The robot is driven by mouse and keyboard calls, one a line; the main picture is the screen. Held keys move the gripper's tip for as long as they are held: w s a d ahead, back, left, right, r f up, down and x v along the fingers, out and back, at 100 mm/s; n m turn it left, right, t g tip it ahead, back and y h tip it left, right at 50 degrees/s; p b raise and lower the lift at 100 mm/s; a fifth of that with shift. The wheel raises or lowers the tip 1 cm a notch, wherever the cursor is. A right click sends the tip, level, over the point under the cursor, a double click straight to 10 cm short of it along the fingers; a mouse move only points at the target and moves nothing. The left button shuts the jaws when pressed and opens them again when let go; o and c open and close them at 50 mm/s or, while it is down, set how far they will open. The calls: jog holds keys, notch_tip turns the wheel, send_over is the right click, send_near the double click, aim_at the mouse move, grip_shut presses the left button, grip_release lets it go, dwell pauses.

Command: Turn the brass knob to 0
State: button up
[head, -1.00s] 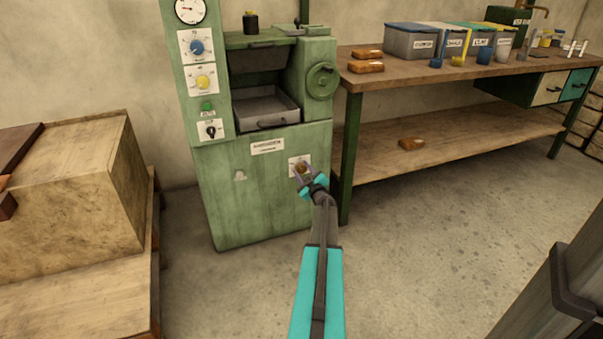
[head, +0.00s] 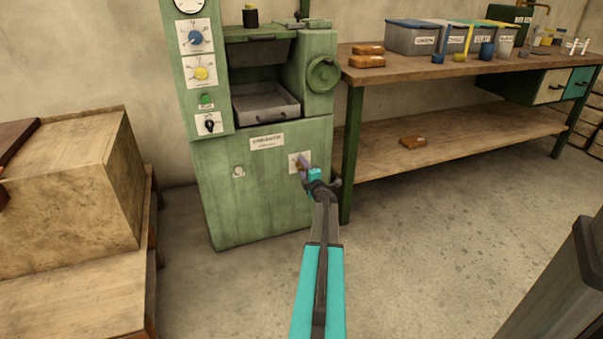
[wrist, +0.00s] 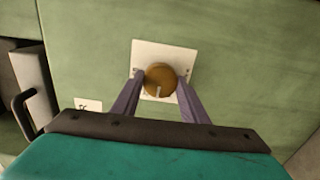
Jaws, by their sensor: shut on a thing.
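The brass knob (wrist: 160,80) sits on a white plate (wrist: 150,53) low on the front of the green machine (head: 222,182). In the wrist view it is round with a pale pointer line toward the lower edge of the picture. My gripper (wrist: 160,82) has its two purple fingers on either side of the knob, shut on it. In the head view my gripper (head: 302,165) reaches the plate and covers most of the knob. The scale marks on the plate are too small or hidden to read.
The machine's upper panel has a blue knob (head: 195,37), a yellow knob (head: 201,73), a green button (head: 206,100) and a black switch (head: 209,124). A workbench (head: 440,71) stands to the right, a wooden crate (head: 75,185) to the left. The floor in front is clear.

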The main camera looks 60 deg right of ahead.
jog(key=n, duration=0.1)
jog(key=n+b, duration=0.2)
jog(key=shift+w+a+f+n, duration=0.15)
jog(key=shift+w+n, duration=0.1)
jog(key=shift+n, duration=0.15)
jog(key=shift+n+b, duration=1.2)
jog(key=shift+n, duration=0.3)
jog(key=o, duration=1.1)
jog(key=shift+s, duration=0.15)
jog(key=shift+s, duration=0.15)
jog(key=shift+p+v, duration=2.05)
jog(key=shift+v, duration=4.7)
